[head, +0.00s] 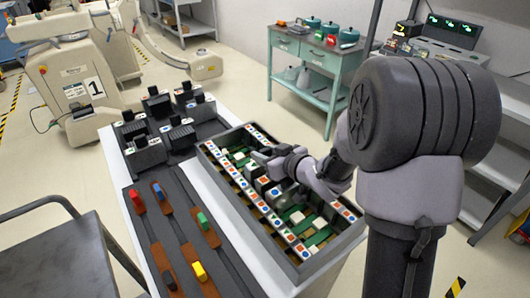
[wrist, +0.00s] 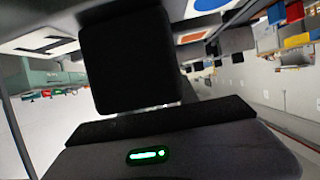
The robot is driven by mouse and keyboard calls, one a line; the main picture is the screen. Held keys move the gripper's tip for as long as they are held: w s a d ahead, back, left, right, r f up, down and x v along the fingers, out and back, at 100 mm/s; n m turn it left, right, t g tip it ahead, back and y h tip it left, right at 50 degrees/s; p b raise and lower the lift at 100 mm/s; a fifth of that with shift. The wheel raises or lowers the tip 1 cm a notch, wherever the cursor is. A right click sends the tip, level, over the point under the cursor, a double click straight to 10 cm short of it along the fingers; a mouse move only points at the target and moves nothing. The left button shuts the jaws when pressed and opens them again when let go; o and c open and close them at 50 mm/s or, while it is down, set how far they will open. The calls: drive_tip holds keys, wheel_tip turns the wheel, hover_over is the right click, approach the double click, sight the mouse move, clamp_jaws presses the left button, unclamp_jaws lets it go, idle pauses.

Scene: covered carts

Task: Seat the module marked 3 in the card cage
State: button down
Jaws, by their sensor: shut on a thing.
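The card cage (head: 333,250) is a long dark open box on the white-topped cart, with pale rails bearing coloured symbols and green boards inside. My gripper (head: 268,160) is over its far half, pointing left and down. In the wrist view a dark module (wrist: 215,153) fills the bottom, with a lit green indicator and a black upright block. My gripper is shut on this module. No 3 can be read on it. In the head view my gripper and arm hide part of the cage, and I cannot tell whether the module touches the slots.
A dark rack of black-handled modules (head: 150,150) stands at the cart's far left. A dark tray (head: 222,272) with brown strips and coloured pieces lies left of the cage. A green side table (head: 287,44) stands behind, and a grey cart (head: 50,258) at the left.

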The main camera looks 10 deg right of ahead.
drive_tip(key=shift+f, duration=0.2)
drive_tip(key=c, duration=0.8)
unclamp_jaws()
drive_tip(key=shift+c, duration=0.2)
drive_tip(key=p+v, duration=0.4)
drive_tip(key=v, duration=0.7)
drive_tip(key=shift+w+r, duration=0.15)
drive_tip(key=b+v, duration=0.4)
drive_tip(key=v, duration=0.2)
drive_tip(key=shift+s, duration=0.35)
